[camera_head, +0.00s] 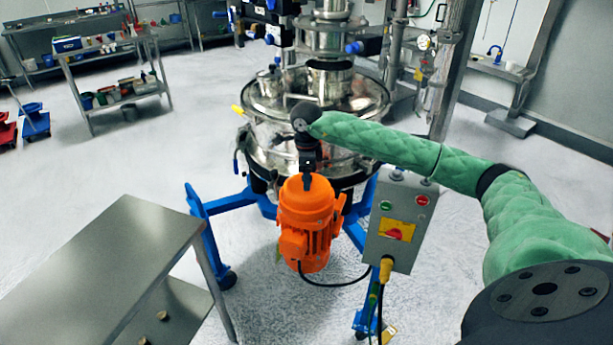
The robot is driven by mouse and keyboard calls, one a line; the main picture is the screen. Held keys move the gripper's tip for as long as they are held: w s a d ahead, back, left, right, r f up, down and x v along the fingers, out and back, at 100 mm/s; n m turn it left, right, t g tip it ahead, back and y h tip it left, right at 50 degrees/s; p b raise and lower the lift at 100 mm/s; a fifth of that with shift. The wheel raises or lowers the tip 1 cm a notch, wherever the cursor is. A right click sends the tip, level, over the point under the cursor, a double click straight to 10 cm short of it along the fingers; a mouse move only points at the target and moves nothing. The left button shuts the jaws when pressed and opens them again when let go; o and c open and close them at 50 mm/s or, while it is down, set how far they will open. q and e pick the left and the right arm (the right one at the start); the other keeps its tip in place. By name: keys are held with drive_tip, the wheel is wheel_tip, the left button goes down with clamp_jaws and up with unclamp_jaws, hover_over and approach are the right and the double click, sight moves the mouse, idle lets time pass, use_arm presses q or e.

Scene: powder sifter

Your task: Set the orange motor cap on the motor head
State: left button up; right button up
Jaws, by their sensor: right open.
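The orange motor (308,240) hangs on the front of the steel sifter. Its rounded orange top, the motor cap (305,200), sits at the motor's upper end; any seam between cap and motor head is too small to tell. My right gripper (307,182) points down at the top of the cap from above. It is open, with its dark fingers at or just over the cap; I cannot tell whether they touch. My left gripper is not in view.
The steel sifter (270,150) stands on a blue wheeled frame (225,203) behind the motor. A grey control box (397,225) with buttons stands close to the motor's right. A steel table (110,265) is at lower left. Floor between table and sifter is clear.

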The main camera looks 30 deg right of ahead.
drive_tip(key=shift+r+p, duration=0.3)
drive_tip(key=shift+r, duration=0.25)
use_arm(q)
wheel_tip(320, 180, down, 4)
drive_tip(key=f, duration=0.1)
use_arm(e)
drive_tip(key=shift+r, duration=0.2)
use_arm(q)
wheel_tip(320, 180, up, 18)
drive_tip(key=b, duration=0.4)
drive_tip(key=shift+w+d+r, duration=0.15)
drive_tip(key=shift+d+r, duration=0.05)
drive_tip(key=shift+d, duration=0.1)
use_arm(e)
wheel_tip(320, 180, up, 12)
drive_tip(key=shift+f, duration=0.25)
